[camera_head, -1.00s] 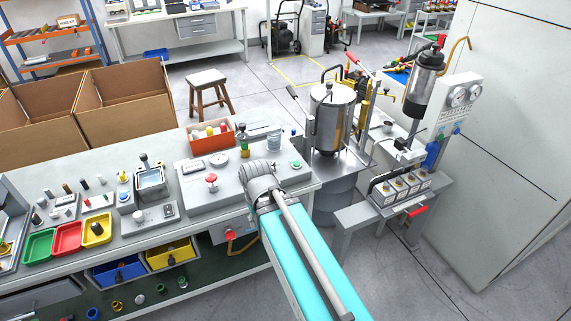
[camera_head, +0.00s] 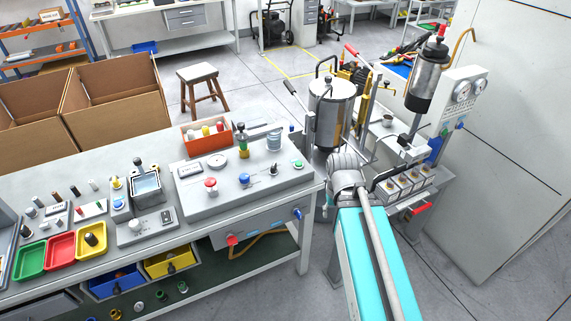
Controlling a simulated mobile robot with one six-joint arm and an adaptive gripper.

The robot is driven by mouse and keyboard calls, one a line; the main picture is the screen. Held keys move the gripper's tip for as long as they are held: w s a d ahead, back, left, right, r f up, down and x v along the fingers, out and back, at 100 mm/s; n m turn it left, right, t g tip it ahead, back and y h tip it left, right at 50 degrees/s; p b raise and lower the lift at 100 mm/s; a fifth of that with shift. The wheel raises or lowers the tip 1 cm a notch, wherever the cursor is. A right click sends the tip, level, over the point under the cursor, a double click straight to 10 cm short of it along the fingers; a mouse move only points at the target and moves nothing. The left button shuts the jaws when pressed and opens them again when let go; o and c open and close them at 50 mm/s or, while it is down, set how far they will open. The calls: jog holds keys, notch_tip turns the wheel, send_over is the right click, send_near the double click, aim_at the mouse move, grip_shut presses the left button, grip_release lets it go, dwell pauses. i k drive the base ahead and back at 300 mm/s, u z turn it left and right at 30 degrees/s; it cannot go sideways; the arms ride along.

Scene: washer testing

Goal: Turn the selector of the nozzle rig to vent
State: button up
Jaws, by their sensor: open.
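A grey sloped test unit (camera_head: 225,198) stands on the bench. It bears a red knob (camera_head: 210,184), a round gauge, a blue knob (camera_head: 244,178), a small dark-and-metal knob (camera_head: 273,170) and a green button (camera_head: 298,164). A green-and-yellow nozzle-like fitting (camera_head: 243,143) stands at its back edge. I cannot tell for sure that this is the nozzle rig; no marking reads vent, and no selector position can be read. My turquoise arm reaches in from the bottom, its grey joint just right of the bench end. My gripper is hidden beyond that joint.
A steel tank (camera_head: 330,112) stands behind my arm. A stand with a dark-and-silver cylinder (camera_head: 426,82) and a gauge panel (camera_head: 465,95) is at the right. Coloured trays (camera_head: 60,248) lie at the bench's left. The floor right of my arm is clear.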

aim_at(274, 170)
jog(key=z, duration=0.35)
jog(key=k, duration=1.15)
jog(key=u, duration=0.55)
jog(key=i, duration=1)
